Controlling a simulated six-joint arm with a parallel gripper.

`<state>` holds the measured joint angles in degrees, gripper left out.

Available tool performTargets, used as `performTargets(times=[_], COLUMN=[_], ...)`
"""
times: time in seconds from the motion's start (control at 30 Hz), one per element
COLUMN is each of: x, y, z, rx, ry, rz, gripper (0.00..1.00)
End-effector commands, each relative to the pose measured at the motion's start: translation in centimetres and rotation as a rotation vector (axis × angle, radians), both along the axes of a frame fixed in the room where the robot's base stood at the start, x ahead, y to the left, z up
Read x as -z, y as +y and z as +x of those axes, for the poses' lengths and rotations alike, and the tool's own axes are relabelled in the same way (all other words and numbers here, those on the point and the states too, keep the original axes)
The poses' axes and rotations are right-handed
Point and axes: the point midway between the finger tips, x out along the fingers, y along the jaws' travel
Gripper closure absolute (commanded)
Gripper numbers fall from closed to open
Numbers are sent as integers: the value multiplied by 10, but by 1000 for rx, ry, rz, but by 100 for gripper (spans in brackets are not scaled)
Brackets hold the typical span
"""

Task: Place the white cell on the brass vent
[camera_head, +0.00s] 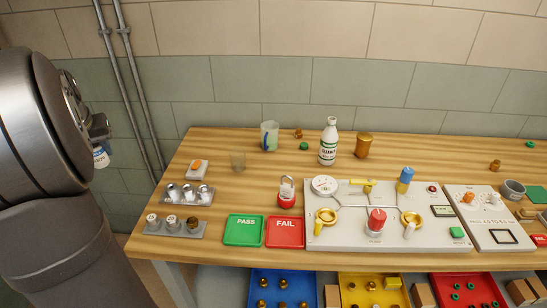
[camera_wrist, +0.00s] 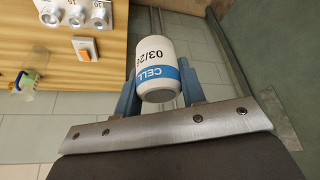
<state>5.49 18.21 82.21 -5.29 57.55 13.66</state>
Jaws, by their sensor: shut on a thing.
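The white cell (camera_wrist: 155,62) is a white cylinder with a blue band and printed "CELL" and "03/2", held between the blue-grey fingers of my gripper (camera_wrist: 160,88) in the wrist view. In the head view my gripper (camera_head: 99,138) is at the far left, with the cell (camera_head: 100,157) hanging below it, off the table's left side. Two brass ring fittings, a left one (camera_head: 325,217) and a right one (camera_head: 411,219), are on the light panel (camera_head: 345,241), far right of my gripper. I cannot tell which is the brass vent.
The panel also has a red cylinder (camera_head: 376,221), a blue cylinder (camera_head: 405,176) and a gauge (camera_head: 324,185). Green PASS (camera_head: 244,243) and red FAIL (camera_head: 285,244) trays lie left of it. A padlock (camera_head: 287,196), a white bottle (camera_head: 328,142) and a glass (camera_head: 237,161) stand nearby.

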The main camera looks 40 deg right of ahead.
Motion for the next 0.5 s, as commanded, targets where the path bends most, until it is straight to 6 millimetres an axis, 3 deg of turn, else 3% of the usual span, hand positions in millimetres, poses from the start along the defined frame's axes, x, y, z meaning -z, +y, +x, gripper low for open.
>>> performTargets(times=[0.27,0.37,0.5], x=[-2,-4,-6], y=[-63,-95,-156], z=[12,15,15], rx=[94,139,224], ry=[1,1,2], rz=[0,1,1], gripper=[86,86,86])
